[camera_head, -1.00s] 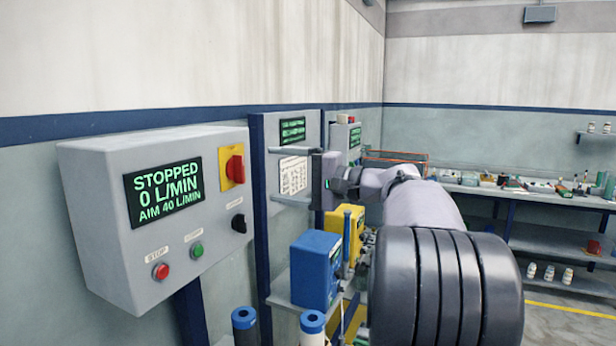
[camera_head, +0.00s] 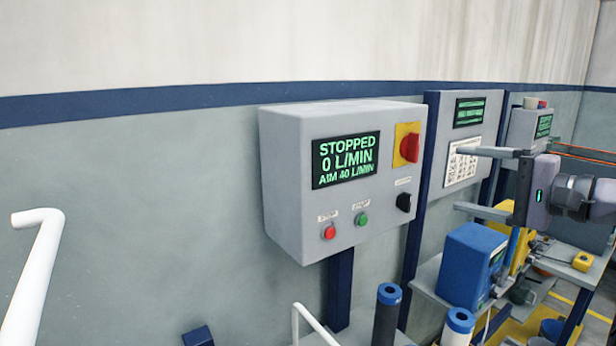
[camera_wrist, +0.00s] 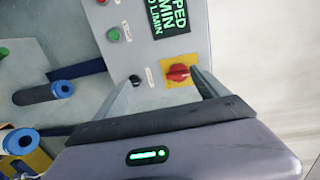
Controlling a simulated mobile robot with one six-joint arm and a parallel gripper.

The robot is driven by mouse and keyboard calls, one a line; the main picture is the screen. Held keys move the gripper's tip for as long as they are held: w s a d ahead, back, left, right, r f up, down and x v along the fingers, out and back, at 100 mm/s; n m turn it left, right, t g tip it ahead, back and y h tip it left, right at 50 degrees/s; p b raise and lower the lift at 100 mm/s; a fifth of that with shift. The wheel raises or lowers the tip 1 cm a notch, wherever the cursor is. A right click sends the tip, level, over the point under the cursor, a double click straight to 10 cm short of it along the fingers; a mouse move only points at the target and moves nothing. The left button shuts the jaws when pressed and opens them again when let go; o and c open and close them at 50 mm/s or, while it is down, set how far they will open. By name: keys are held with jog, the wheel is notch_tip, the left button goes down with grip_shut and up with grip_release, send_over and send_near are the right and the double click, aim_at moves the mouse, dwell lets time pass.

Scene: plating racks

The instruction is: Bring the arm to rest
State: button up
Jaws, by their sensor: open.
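My gripper (camera_head: 470,180) is at the right in the head view, its two fingers apart and pointing left, with nothing between them. It is to the right of the grey control box (camera_head: 290,165) on the wall and apart from it. The box's screen (camera_head: 346,160) reads STOPPED, 0 L/MIN, AIM 40 L/MIN. A red rotary switch (camera_head: 410,147) on a yellow plate, a black knob, a red button and a green button are on its front. In the wrist view the red switch (camera_wrist: 178,73) appears beyond the gap between my fingers (camera_wrist: 165,88).
A blue box (camera_head: 470,265) and a yellow unit stand on a shelf at lower right. Two blue-capped cylinders (camera_head: 387,310) stand below the control box. White rails (camera_head: 35,270) are at lower left. A second panel (camera_head: 467,120) is behind my gripper.

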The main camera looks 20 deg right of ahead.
jog(key=s+a+f+n+g, duration=0.15)
jog(key=a+f+g, duration=0.3)
jog(key=a, duration=0.75)
jog(key=s+a+f+n+g, duration=0.1)
jog(key=a+f+n+g, duration=0.15)
jog(key=a+f, duration=0.65)
jog(key=s+a+f+n+g+h, duration=0.1)
jog(key=s+a+f+n+h, duration=0.1)
jog(key=s+a+f, duration=0.3)
jog(key=s+a+f+n+g+h, duration=0.1)
jog(key=s+a+f, duration=0.4)
jog(key=s, duration=0.6)
jog(key=shift+s+a+f+n+g+h, duration=0.15)
jog(key=shift+a+f+n+g+h, duration=0.2)
jog(key=shift+a+n+h, duration=0.6)
jog(key=shift+a, duration=0.15)
